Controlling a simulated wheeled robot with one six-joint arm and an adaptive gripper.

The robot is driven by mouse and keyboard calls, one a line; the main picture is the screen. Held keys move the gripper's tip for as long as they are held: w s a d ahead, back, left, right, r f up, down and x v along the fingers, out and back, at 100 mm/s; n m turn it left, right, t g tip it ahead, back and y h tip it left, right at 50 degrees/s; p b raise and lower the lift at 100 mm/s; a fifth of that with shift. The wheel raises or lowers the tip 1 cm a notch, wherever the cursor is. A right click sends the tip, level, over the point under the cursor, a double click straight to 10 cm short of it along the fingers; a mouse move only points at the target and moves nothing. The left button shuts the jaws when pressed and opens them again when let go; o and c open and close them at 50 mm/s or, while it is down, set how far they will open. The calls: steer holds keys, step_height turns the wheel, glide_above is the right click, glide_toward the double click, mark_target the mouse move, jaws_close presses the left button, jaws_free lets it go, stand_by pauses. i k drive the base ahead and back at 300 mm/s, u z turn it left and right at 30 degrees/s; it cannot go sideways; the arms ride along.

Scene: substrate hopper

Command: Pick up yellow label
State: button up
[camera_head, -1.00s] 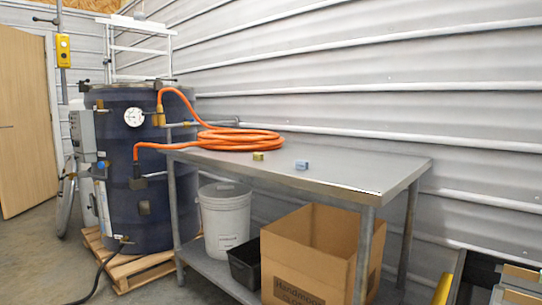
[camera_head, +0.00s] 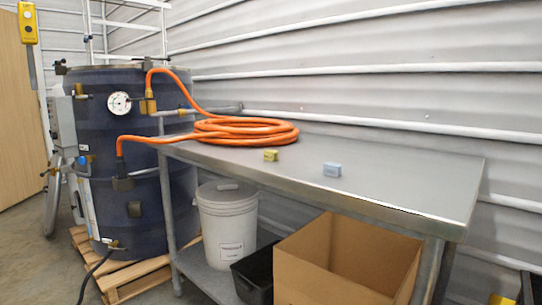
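The yellow label (camera_head: 270,155) is a small yellow block on the metal table (camera_head: 400,185), just right of and in front of the coiled orange hose. A similar small blue block (camera_head: 332,169) sits to its right on the same tabletop, with a gap between them. Nothing touches the yellow label or covers it. My gripper is not in view.
The orange hose (camera_head: 245,131) lies coiled on the table's left part and runs to a dark blue drum (camera_head: 130,170) with a gauge. Below are a white bucket (camera_head: 228,220), a black bin (camera_head: 255,275) and a cardboard box (camera_head: 325,284). The tabletop's right part is clear.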

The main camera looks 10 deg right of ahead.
mark_target(269, 155)
steer(key=k, duration=0.95)
steer(key=u, duration=0.9)
steer(key=i, duration=1.1)
steer(key=z, duration=0.7)
steer(key=i, duration=0.8)
steer(key=z, duration=0.75)
